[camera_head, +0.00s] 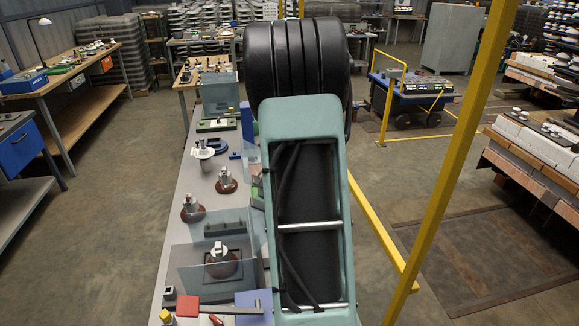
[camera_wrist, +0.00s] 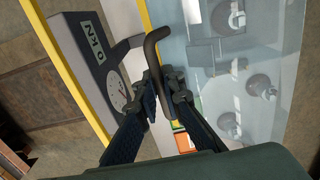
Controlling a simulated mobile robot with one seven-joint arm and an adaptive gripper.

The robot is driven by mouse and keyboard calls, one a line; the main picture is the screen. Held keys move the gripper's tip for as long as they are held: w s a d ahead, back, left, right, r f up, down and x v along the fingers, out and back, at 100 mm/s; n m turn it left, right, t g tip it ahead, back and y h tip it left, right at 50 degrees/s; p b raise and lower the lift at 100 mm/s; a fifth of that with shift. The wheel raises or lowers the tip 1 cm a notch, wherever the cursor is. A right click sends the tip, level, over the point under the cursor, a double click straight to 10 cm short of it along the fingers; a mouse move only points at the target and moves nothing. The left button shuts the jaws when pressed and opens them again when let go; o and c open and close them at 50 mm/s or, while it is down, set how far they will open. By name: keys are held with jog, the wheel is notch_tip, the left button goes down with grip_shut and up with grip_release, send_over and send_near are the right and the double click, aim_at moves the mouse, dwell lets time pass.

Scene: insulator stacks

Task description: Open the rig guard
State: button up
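The rig guard is a clear, bluish panel (camera_wrist: 215,60) filling the right of the wrist view; round insulator parts show through it. A dark bent handle (camera_wrist: 158,42) stands out at its left edge. My gripper (camera_wrist: 163,88) has its fingers drawn together around the lower part of this handle, which runs down between the tips; the exact contact is partly hidden by the fingers. In the head view, clear guard panels (camera_head: 196,270) stand around a brown insulator (camera_head: 222,262) on the bench. My arm hides the gripper and handle there.
A grey gauge box (camera_wrist: 88,55) with a dial and a "0 KN" display sits left of the handle. A yellow rail (camera_head: 440,150) stands right of my arm. Brown insulators (camera_head: 193,208) stand further along the bench. A red block (camera_head: 187,306) lies at the near end.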

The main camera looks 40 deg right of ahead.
jog(key=shift+o, duration=0.6)
notch_tip(320, 180, up, 12)
dwell(0.5)
jog(key=shift+a, duration=0.1)
